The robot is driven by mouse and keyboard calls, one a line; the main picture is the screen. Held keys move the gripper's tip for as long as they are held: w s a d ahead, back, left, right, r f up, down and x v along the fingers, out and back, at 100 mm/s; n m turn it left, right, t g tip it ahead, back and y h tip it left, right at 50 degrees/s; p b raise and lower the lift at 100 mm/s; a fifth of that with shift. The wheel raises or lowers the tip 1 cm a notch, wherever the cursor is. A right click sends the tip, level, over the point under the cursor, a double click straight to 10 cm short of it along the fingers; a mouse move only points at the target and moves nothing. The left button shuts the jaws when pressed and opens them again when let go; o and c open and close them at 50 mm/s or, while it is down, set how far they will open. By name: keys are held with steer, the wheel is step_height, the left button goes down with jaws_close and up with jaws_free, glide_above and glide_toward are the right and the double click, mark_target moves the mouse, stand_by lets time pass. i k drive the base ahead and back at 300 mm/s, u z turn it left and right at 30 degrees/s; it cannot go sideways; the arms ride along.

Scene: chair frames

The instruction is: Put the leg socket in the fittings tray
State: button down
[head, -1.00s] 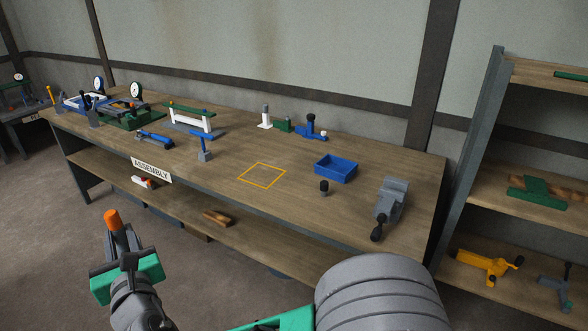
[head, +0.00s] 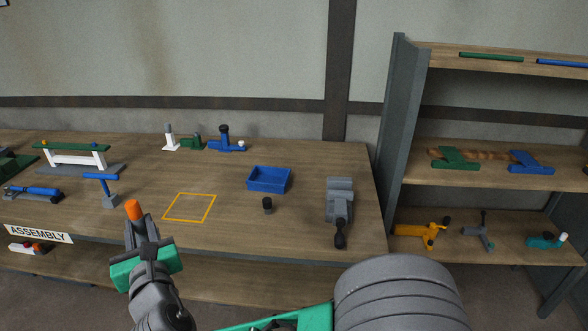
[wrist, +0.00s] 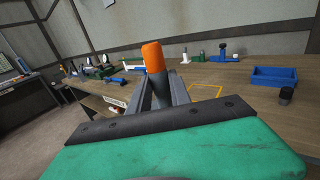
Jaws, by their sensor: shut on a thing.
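My gripper (head: 138,228) is shut on an orange cylindrical piece (head: 133,210), whose orange top sticks up past the fingers.
A small dark cylinder (head: 267,205) stands in front of the tray. A grey vise (head: 339,200) is at its right. A yellow outlined square (head: 190,207) marks clear bench (head: 225,232). Blue and white fittings (head: 226,143) stand at the back. A shelf rack (head: 400,130) rises at right.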

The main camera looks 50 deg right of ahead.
mark_target(269, 179)
steer(key=z, duration=0.15)
steer(key=i, duration=1.05)
steer(key=u, duration=0.5)
